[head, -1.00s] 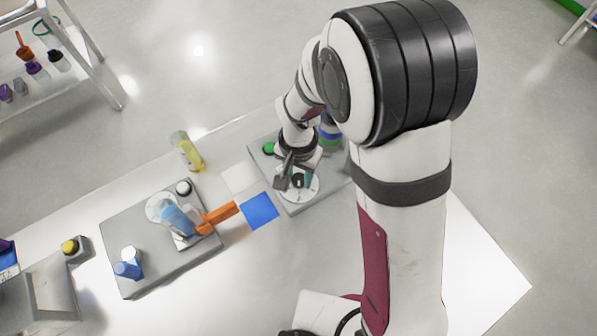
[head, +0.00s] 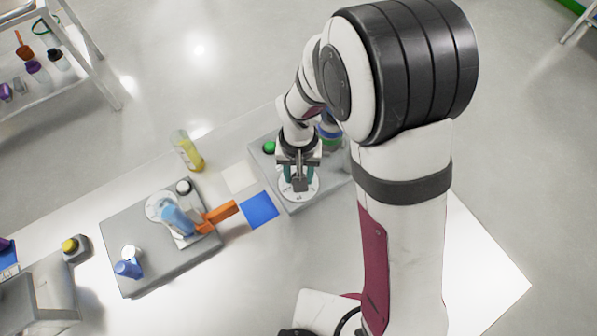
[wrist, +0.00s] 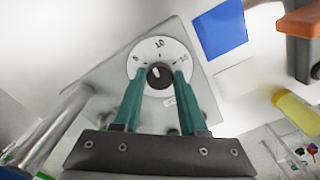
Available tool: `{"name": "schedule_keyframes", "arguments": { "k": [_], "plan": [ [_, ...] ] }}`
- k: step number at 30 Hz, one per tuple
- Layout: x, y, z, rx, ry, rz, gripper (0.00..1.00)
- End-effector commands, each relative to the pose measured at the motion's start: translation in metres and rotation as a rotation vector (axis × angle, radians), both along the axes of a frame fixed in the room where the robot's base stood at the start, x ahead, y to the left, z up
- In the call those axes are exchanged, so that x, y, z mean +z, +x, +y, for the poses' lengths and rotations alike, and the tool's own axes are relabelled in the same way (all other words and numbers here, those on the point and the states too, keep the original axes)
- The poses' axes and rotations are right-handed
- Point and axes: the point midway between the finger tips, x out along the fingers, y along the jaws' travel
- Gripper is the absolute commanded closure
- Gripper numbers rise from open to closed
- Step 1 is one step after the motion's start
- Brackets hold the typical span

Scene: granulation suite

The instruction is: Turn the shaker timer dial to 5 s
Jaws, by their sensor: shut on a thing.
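The shaker timer dial is a round white face (wrist: 147,50) with a small black knob (wrist: 160,76) at its centre. In the wrist view the number 5 is at the left, 10 at the top and what looks like 15 at the right. The knob's white mark points up, slightly left, nearest the 10. My gripper (wrist: 159,80) is shut on the knob, one teal finger on each side. In the head view my gripper (head: 299,180) covers the knob, and the white face (head: 289,193) shows around it on the grey shaker base (head: 323,196).
A blue square (head: 259,209) and a white square (head: 239,177) lie left of the shaker base. A green button (head: 269,147) sits on the shaker base.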

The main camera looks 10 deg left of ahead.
Motion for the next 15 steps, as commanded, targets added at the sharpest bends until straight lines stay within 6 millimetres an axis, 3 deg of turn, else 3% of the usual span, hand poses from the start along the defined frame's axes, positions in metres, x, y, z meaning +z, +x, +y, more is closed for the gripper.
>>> {"name": "schedule_keyframes", "arguments": {
  "k": [15],
  "plan": [
    [-0.0002,-0.0008,-0.0013,0.447,-0.001,0.004,1.0]
  ]
}}
